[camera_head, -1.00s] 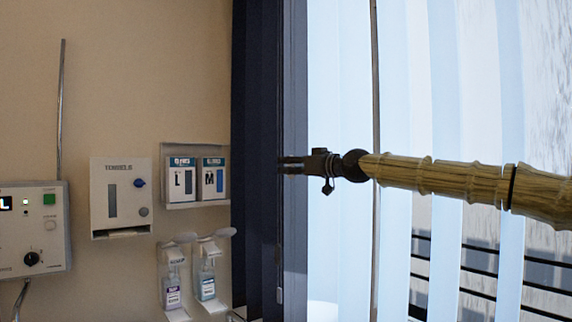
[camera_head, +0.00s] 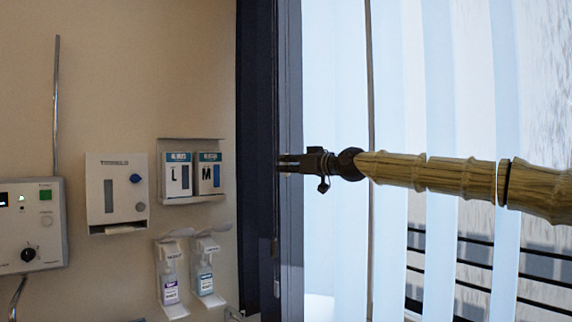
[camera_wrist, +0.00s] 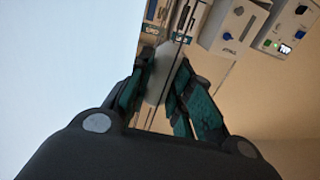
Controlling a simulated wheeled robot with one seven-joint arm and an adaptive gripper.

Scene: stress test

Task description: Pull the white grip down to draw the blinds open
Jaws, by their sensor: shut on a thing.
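In the wrist view, my gripper (camera_wrist: 163,88) has its teal-padded fingers closed on either side of a pale white grip (camera_wrist: 163,72). A thin dark cord runs up from near the grip. In the head view, my gripper (camera_head: 283,163) is at the end of my arm, in front of the dark window frame; the grip cannot be made out there. The blinds (camera_head: 338,90) are pale vertical slats covering the window right of the frame. Gaps between the slats at the right show the outside.
On the wall at left are a dispenser (camera_head: 117,192), two glove boxes (camera_head: 193,177) marked L and M, two bottle dispensers (camera_head: 188,275) and a control box (camera_head: 32,225). A dark window frame (camera_head: 289,90) borders the blinds. A thin vertical rod (camera_head: 369,60) crosses the slats.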

